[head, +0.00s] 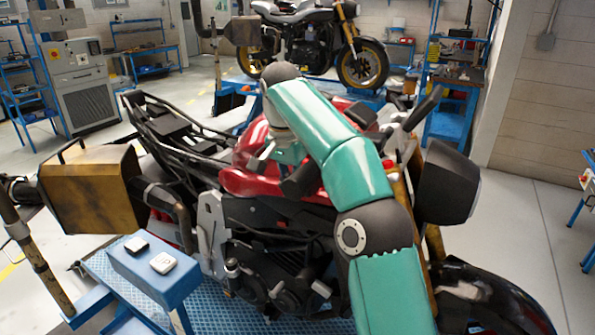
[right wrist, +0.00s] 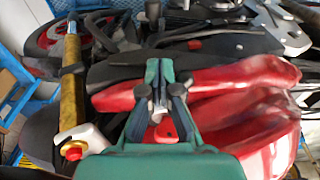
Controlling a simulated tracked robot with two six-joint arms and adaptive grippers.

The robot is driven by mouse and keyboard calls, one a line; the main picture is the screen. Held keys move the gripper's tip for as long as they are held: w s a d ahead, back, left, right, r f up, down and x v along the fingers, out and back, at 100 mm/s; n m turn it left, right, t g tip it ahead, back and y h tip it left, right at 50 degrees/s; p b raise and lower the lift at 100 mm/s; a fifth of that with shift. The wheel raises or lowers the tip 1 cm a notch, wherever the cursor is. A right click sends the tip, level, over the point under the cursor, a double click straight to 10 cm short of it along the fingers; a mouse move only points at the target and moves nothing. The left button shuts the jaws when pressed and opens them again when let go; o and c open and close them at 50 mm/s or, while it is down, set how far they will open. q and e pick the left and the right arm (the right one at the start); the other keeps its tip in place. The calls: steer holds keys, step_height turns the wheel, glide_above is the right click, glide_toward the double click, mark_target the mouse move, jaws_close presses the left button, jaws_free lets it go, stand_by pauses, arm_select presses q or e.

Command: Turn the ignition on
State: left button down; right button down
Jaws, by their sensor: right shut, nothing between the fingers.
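The red motorcycle (head: 245,183) stands on a blue lift, its headlamp (head: 448,182) towards the right. My right arm reaches across it in the head view, with the right gripper (head: 290,165) low over the red tank area. In the right wrist view my right gripper (right wrist: 165,88) is shut and empty above red bodywork (right wrist: 245,75). A small red and grey part (right wrist: 160,130) shows between the finger links; I cannot tell what it is. A red button (right wrist: 73,153) in a white housing sits beside a gold tube (right wrist: 73,85). I cannot make out the ignition switch. My left gripper is out of view.
Another motorcycle (head: 310,40) and blue shelving stand behind.

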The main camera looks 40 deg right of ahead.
steer(key=shift+w, duration=0.2)
steer(key=shift+w+a, duration=0.15)
steer(key=shift+w, duration=0.45)
